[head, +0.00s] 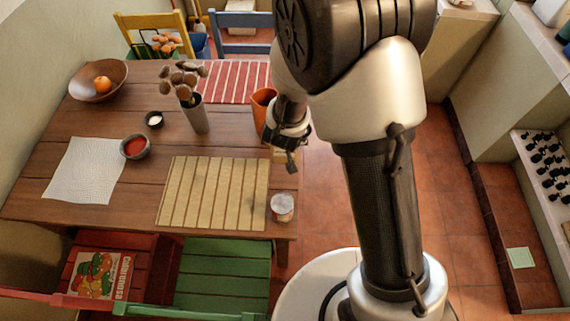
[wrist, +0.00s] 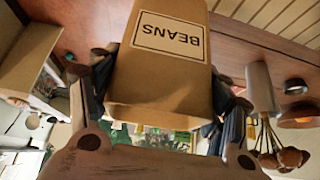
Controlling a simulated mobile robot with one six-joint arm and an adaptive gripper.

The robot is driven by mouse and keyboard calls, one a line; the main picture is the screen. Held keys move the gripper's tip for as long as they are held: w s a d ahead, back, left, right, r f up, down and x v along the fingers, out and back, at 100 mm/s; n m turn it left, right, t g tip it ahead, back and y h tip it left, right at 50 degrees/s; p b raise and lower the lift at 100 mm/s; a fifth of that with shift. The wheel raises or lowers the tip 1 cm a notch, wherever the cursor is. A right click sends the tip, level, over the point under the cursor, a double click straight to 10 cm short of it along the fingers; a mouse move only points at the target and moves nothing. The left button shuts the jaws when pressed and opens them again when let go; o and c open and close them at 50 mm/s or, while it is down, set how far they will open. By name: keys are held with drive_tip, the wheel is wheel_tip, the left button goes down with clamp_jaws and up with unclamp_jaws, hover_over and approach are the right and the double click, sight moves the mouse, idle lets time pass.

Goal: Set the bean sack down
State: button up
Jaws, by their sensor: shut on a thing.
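The bean sack (wrist: 165,80) is a brown paper block with a white label reading BEANS, upside down in the wrist view. My gripper (wrist: 168,95) is shut on it, with a dark finger on each side. In the head view my gripper (head: 287,138) is at the right edge of the wooden table (head: 130,208). Only a small tan bit of the sack (head: 279,156) shows there, below the fingers. I cannot tell whether the sack touches the table.
An orange cup (head: 262,106) stands just behind my gripper. A slatted mat (head: 212,192) lies to the left and a small lidded jar (head: 282,207) stands in front. A grey vase (head: 197,116) stands farther left. Bare wood lies between vase and mat.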

wheel_tip(320, 180, down, 12)
drive_tip(key=b, duration=0.4)
drive_tip(key=shift+b, duration=0.35)
drive_tip(key=shift+w, duration=0.1)
drive_tip(key=shift+f, duration=0.2)
drive_tip(key=o, duration=1.4)
